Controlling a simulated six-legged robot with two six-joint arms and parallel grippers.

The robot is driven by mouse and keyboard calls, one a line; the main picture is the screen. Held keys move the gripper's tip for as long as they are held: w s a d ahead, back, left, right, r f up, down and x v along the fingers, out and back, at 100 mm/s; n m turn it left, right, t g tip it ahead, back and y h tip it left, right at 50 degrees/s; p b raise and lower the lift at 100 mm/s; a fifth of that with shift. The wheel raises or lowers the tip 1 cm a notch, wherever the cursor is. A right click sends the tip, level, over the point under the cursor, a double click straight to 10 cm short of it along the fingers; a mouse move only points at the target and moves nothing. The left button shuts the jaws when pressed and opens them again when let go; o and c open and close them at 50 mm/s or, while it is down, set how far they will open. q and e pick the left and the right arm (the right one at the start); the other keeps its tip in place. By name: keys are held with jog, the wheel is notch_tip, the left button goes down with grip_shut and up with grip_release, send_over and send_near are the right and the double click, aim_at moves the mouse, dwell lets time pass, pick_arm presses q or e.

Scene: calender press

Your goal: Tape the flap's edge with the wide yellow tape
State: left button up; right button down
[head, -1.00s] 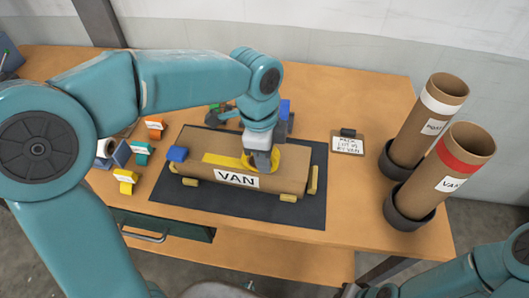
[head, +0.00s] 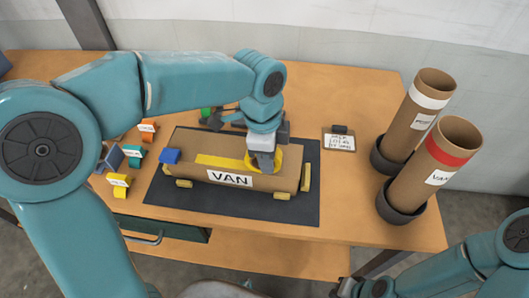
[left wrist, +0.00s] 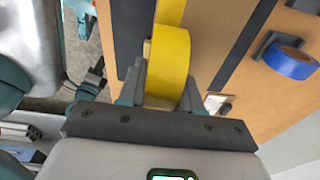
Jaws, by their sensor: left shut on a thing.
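The cardboard van (head: 283,181), labelled VAN, lies on the dark mat (head: 160,197). A yellow tape strip (head: 212,160) runs along its top from the left part toward my left gripper. My left gripper (head: 262,166) is over the right part of the van's top, shut on the wide yellow tape roll (head: 279,158). The left wrist view shows the roll (left wrist: 168,62) between the fingers, with the strip (left wrist: 171,12) leading away from it. The gripper hides the strip's near end and part of the flap's edge. My right gripper (head: 365,289) is partly in view at the bottom edge; its fingers are unclear.
A blue block (head: 170,156) sits at the van's left end. Small labelled coloured pieces (head: 120,181) stand left of the mat. A clipboard (head: 339,142) lies to the right. Two cardboard tubes (head: 440,150) stand in dark holders further right. A blue tape roll (left wrist: 290,60) shows in the wrist view.

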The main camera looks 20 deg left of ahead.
pick_arm(q)
jog(key=shift+d, duration=0.2)
jog(key=shift+w+d, duration=0.15)
jog(key=shift+d, duration=0.35)
dwell(0.4)
jog(key=shift+w+d+p, duration=0.1)
jog(key=shift+d+p, duration=0.2)
jog(key=shift+d, duration=0.25)
jog(key=shift+d, duration=0.2)
jog(key=shift+w+d, duration=0.15)
jog(key=shift+d, duration=0.25)
jog(key=shift+p, duration=0.3)
jog(key=shift+w+d+f, duration=0.1)
jog(key=shift+d, duration=0.5)
